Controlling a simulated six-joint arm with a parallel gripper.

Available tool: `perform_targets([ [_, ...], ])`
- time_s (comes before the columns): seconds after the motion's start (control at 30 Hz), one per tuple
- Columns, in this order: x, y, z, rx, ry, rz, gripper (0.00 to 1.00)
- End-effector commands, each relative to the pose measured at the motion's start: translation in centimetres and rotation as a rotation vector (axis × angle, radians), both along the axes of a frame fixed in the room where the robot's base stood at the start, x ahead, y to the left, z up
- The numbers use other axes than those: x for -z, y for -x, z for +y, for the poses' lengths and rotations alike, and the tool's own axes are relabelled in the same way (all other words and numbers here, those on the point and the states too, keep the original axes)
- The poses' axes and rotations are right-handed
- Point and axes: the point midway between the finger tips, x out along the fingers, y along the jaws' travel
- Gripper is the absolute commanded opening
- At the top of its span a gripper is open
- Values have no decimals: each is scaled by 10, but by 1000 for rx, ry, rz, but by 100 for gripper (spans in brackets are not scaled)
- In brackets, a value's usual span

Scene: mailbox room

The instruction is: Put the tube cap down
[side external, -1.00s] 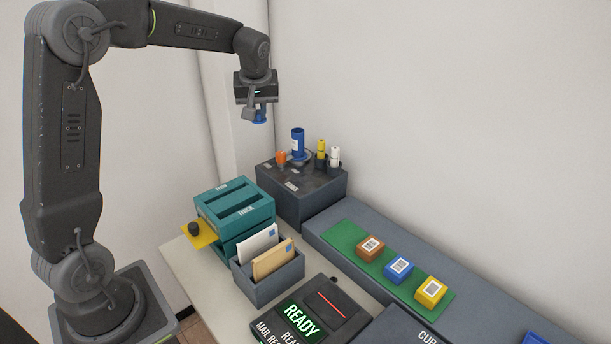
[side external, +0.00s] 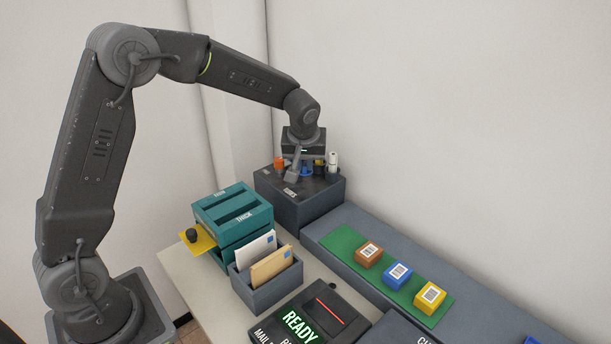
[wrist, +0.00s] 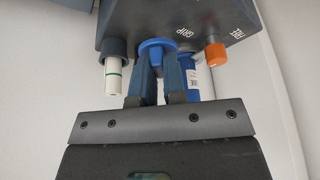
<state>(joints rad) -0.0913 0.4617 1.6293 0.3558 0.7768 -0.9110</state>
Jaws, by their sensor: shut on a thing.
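My gripper (side external: 300,172) points down over the top of the dark grey box (side external: 305,209) at the back. It is shut on the blue tube cap (wrist: 157,44), whose round flange shows between the fingers in the wrist view. In the side view a bit of blue (side external: 307,169) shows at the fingertips, low over the box top. I cannot tell whether the cap touches the box. The blue tube (wrist: 190,72) with a white label stands close beside the right finger in the wrist view; in the side view my gripper hides most of it.
A teal sorter (side external: 233,217) and a letter holder (side external: 268,280) are in front. Coloured parcels (side external: 398,273) lie on a green mat.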

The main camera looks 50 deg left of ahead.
Motion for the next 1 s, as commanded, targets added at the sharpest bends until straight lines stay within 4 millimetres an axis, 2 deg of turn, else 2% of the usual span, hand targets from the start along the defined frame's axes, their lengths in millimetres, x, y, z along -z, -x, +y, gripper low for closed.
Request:
perform_targets([
  [0.17, 12, -1, -2, -1, -1, 3, 0],
  [0.3, 33, -1, -2, -1, 0, 4, 0],
  [0.4, 42, -1, -2, -1, 0, 3, 0],
  [0.77, 45, -1, -1, -1, 0, 1, 0],
  [0.8, 44, -1, -1, -1, 0, 1, 15],
  [1.0, 44, -1, -1, -1, 0, 1, 34],
])
